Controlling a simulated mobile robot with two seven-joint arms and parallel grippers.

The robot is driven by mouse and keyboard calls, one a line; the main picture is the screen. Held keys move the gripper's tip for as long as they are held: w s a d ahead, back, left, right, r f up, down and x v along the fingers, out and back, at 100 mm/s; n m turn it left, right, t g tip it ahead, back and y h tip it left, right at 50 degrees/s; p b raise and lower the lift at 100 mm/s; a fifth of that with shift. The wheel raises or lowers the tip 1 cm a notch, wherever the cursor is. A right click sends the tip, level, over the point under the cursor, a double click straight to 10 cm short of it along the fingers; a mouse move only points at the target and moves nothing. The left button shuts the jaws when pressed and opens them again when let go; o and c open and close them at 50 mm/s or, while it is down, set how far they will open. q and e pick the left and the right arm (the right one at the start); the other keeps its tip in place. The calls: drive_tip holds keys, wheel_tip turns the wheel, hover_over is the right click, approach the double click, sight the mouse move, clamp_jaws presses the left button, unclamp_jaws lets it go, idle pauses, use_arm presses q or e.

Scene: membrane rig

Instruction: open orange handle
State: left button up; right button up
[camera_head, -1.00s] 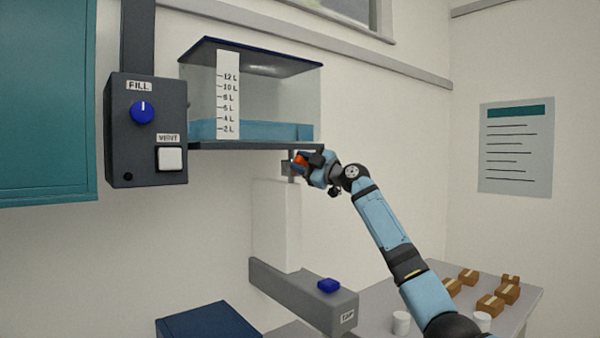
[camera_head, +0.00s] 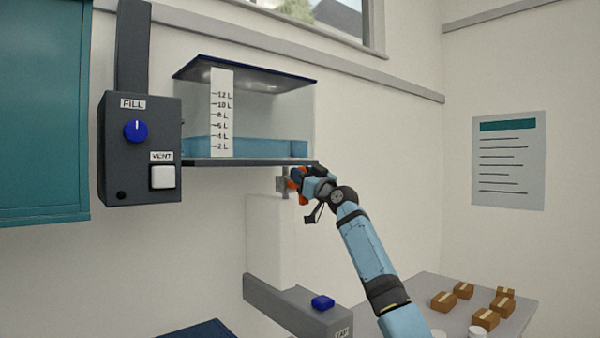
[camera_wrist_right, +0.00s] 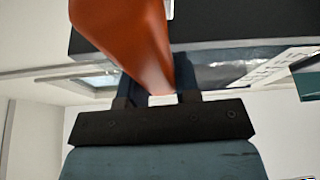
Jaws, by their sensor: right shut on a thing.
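The orange handle (camera_wrist_right: 125,40) fills the upper middle of the right wrist view, running between the fingers of my right gripper (camera_wrist_right: 155,100). In the head view only small bits of the orange handle (camera_head: 293,180) show, below the shelf under the clear tank (camera_head: 265,115). My right gripper (camera_head: 297,178) is shut on it and hides most of it. A small grey valve body (camera_head: 282,182) sits just left of the gripper. My left gripper is not in view.
A dark control box (camera_head: 140,180) with a blue FILL knob (camera_head: 136,131) and white VENT button (camera_head: 162,177) hangs left of the tank. Below stands a grey block with a blue button (camera_head: 322,302). A table (camera_head: 435,290) with several small boxes is at lower right.

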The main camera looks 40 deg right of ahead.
drive_tip(key=shift+d+m+h, duration=0.15)
drive_tip(key=shift+m+h, duration=0.25)
drive_tip(key=shift+m, duration=0.4)
drive_tip(key=o, duration=0.9)
drive_tip(key=shift+s, duration=0.1)
drive_tip(key=b+v, duration=0.3)
drive_tip(key=v, duration=1)
drive_tip(key=shift+s+f, duration=0.2)
drive_tip(key=shift+s, duration=0.05)
